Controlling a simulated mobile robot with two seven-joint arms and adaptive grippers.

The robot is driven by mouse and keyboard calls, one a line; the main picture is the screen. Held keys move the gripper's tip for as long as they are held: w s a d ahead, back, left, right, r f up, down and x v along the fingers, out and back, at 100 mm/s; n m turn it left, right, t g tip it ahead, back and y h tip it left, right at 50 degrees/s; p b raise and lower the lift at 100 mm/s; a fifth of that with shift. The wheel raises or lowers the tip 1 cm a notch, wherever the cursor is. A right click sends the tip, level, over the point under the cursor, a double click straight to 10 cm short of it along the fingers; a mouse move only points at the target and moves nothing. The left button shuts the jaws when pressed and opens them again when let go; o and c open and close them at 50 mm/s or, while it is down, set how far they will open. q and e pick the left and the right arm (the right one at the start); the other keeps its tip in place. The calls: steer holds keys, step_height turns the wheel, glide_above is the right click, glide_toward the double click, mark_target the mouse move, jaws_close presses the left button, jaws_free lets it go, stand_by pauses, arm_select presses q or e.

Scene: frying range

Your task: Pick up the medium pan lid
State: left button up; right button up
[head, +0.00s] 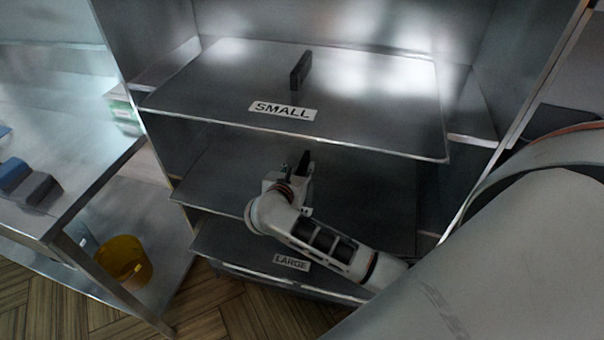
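The middle metal sheet (365,195), between the ones labelled SMALL and LARGE, is a flat dark grey panel in the rack. I take it as the medium pan lid; no label shows on it, and my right arm covers part of its front. My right gripper (300,172) is over this middle level, pointing toward the back. A dark upright piece shows at its tip; I cannot tell whether it is a handle or a finger. Whether the fingers are open or touching anything is not clear. My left gripper is out of view.
Above is the sheet labelled SMALL (370,100), with a black upright handle (300,71). Below is the level labelled LARGE (230,245). Rack walls stand on both sides. At left are a steel table (85,150) and a yellow container (122,262) on a lower shelf.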

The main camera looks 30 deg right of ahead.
steer(key=shift+w+d+f, duration=0.2)
steer(key=shift+w+d, duration=0.05)
steer(key=shift+c, duration=0.4)
jaws_close()
steer(key=shift+r, duration=0.15)
